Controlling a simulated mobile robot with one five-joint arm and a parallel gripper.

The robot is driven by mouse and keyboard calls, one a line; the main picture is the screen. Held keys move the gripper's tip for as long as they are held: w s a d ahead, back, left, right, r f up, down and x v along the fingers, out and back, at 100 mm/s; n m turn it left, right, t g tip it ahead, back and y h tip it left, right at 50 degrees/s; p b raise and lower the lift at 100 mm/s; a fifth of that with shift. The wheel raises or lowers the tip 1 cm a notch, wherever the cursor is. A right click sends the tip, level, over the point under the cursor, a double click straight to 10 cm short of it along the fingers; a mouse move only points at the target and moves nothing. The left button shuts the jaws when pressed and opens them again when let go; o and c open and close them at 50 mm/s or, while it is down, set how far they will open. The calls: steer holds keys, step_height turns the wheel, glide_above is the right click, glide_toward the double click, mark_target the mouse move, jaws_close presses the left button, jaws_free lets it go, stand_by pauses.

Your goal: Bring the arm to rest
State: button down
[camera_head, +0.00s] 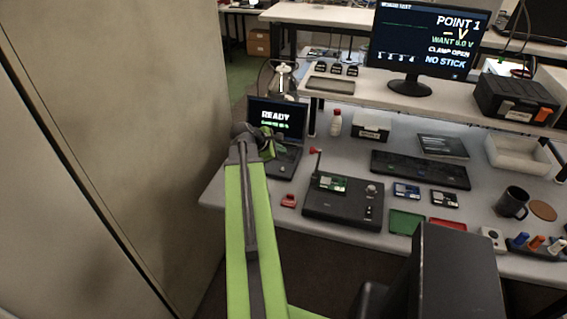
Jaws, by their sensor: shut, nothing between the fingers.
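My green and dark grey arm reaches up from the bottom of the head view. My gripper (269,148) is at its far end, small and partly hidden by my own wrist. It is shut and holds nothing. It appears in front of the laptop (289,157), whose screen reads READY; I cannot tell the gap between them. The black test box (342,208) with a green circuit board (328,183) and a red-tipped lever (315,152) stands to the right of my gripper, apart from it.
A beige wall or cabinet (150,120) stands close on the left. On the bench (385,240) are a red clip (289,201), a keyboard (420,169), green (405,222) and red trays, and a mug (511,202). A monitor (428,40) reading CLAMP OPEN and NO STICK stands on the shelf (420,95).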

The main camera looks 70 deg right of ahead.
steer(key=shift+r, duration=0.3)
